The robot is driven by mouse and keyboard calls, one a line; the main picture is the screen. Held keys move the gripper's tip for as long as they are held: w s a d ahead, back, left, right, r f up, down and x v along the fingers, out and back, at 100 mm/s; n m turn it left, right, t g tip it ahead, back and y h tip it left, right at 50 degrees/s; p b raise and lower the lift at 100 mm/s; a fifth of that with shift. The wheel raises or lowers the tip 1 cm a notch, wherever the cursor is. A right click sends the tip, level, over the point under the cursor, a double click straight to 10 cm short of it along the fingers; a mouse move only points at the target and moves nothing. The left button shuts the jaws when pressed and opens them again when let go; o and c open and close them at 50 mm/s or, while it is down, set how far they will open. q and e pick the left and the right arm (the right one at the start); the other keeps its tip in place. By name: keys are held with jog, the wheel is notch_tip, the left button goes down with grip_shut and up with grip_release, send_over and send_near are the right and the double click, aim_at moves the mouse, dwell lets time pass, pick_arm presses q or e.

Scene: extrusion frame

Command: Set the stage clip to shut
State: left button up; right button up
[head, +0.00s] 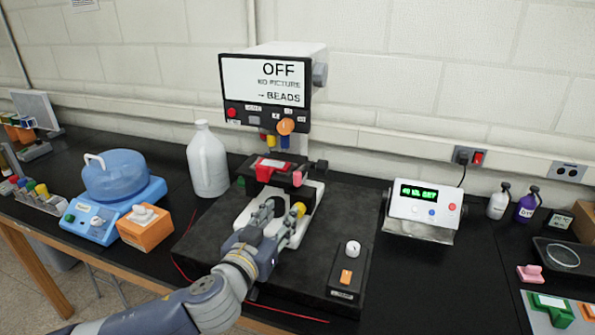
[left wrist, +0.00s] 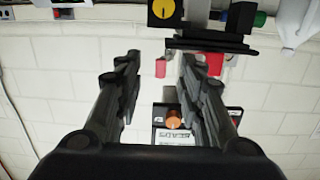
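The instrument has a dark stage (head: 262,177) carrying a red piece with a white label (head: 271,163). A small pink-red tab (head: 297,178) stands at the stage's right front corner; it looks like the stage clip, but I cannot tell whether it is open or shut. My left gripper (head: 283,207) is in front of the stage, just short of the tab. In the left wrist view, my left gripper (left wrist: 160,62) has its fingers apart, with the pink-red tab (left wrist: 160,67) showing between them, apparently untouched. Part of the red piece (left wrist: 211,63) is behind one finger. My right gripper is out of view.
The instrument's screen (head: 264,82) reads OFF, NO PICTURE, BEADS. A yellow knob (head: 299,209) is beside the fingers; a black knob (head: 321,165) is right of the tab. A control box (head: 347,275) stands at front right. A white jug (head: 207,163) stands left.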

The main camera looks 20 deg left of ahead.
aim_at(296, 176)
pick_arm(q)
jog(key=shift+t+h, duration=0.5)
jog(key=shift+t, duration=0.1)
jog(key=shift+w+d+r+p, duration=0.1)
jog(key=shift+w+r+p, duration=0.6)
jog(key=shift+w, duration=1.4)
jog(key=shift+w+d+r+p, duration=0.1)
jog(key=shift+w+r+p, duration=0.6)
jog(key=shift+w, duration=1.35)
jog(key=shift+w+r+p, duration=0.45)
jog(key=shift+w+p, duration=0.4)
jog(key=shift+w, duration=1.25)
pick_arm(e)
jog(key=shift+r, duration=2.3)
pick_arm(q)
grip_shut()
